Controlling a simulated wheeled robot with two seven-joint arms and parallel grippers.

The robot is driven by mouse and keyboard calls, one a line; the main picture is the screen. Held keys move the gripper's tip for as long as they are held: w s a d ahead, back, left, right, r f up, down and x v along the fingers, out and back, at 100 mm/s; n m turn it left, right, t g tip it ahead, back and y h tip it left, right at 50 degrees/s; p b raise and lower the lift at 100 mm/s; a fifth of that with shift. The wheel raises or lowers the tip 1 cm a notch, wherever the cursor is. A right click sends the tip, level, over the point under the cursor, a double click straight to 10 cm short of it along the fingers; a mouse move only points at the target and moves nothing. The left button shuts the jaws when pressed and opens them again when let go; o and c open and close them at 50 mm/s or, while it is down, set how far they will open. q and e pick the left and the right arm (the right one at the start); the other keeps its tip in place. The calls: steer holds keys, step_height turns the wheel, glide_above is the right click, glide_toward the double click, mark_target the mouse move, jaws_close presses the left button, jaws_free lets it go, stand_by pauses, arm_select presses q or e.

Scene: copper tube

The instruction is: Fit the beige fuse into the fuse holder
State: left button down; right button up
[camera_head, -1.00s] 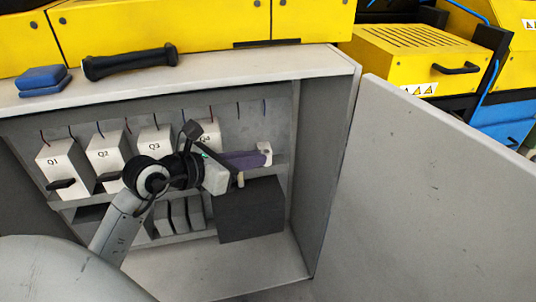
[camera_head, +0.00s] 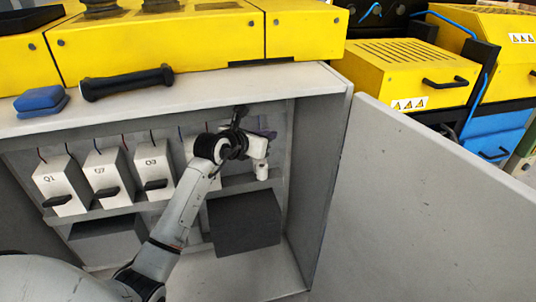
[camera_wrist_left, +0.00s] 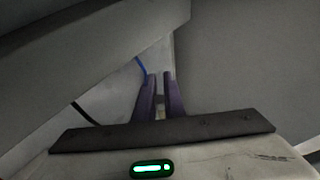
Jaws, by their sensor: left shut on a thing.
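My left gripper (camera_head: 267,133) is inside the grey cabinet at the right end of the upper shelf, its purple fingers pointing away and largely hidden by its white body. In the left wrist view, the fingers (camera_wrist_left: 160,98) are shut with a narrow gap. A small pale piece (camera_wrist_left: 160,106) shows between them; it appears to be the beige fuse, mostly hidden. A whitish, rounded part (camera_head: 264,172) shows just below the gripper; I cannot tell whether it belongs to the fuse holder. The fuse holder is not clearly visible. My right gripper is not in view.
White boxes Q1 (camera_head: 61,185), Q2 (camera_head: 107,178) and Q3 (camera_head: 154,170) with black handles line the shelf left of my arm. A dark grey box (camera_head: 243,222) is below the gripper. The cabinet side wall (camera_head: 318,170) and open door (camera_head: 420,200) bound the right.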

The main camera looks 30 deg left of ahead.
arm_select(q)
step_height(320, 180, down, 7)
steer(key=b, duration=0.1)
steer(key=shift+w, duration=0.45)
steer(key=shift+f, duration=0.2)
steer(key=c, duration=2.1)
jaws_free()
steer(key=shift+r, duration=0.1)
